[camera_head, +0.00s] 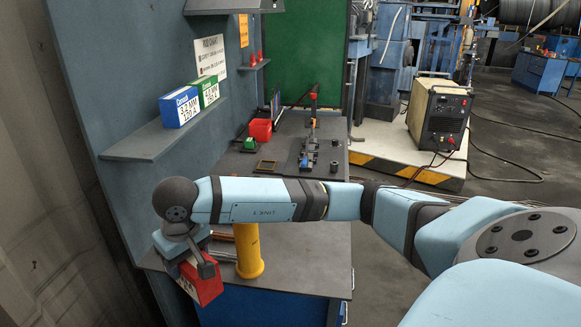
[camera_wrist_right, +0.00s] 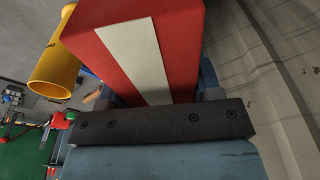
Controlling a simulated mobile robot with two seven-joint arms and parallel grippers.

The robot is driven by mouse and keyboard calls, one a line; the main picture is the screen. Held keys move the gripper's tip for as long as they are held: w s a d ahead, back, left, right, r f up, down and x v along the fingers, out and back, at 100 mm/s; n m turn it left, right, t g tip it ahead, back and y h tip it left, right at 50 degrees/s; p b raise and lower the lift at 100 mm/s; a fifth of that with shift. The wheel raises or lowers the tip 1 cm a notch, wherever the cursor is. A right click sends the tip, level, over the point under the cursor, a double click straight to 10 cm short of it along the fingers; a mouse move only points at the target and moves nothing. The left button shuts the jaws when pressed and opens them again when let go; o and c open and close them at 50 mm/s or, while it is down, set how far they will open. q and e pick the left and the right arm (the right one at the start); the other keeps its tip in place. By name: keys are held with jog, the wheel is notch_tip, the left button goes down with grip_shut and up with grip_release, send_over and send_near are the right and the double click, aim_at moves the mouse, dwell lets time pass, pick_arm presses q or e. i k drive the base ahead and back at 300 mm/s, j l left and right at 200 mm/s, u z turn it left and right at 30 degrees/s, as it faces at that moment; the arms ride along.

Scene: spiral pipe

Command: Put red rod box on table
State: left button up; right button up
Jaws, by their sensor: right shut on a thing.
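The red rod box (camera_head: 203,281) is in my right gripper (camera_head: 190,262), at the left front of the table (camera_head: 290,271) in the head view. The box is tilted and appears to be near the table's left front edge; I cannot tell whether it touches the table. In the right wrist view the red box (camera_wrist_right: 108,42) with a white stripe fills the upper middle, just beyond the dark gripper bar. My right gripper is shut on it; the fingertips are mostly hidden. My left gripper is not in view.
A yellow cylinder (camera_head: 248,252) stands on the table close right of the held box. Blue (camera_head: 181,106) and green (camera_head: 207,91) boxes stand on the wall shelf (camera_head: 150,141). A red bin (camera_head: 261,131) and tools sit farther back. The table's front right is clear.

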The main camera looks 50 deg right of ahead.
aim_at(298, 235)
jog(key=k+z, duration=0.15)
jog(key=z, duration=0.2)
jog(key=k+l+z, duration=0.1)
jog(key=z, duration=0.25)
jog(key=i+z, duration=0.1)
jog(key=z, duration=0.3)
jog(key=i+j+z, duration=0.1)
jog(key=z, duration=0.3)
jog(key=i+j, duration=1.05)
jog(key=i, duration=0.15)
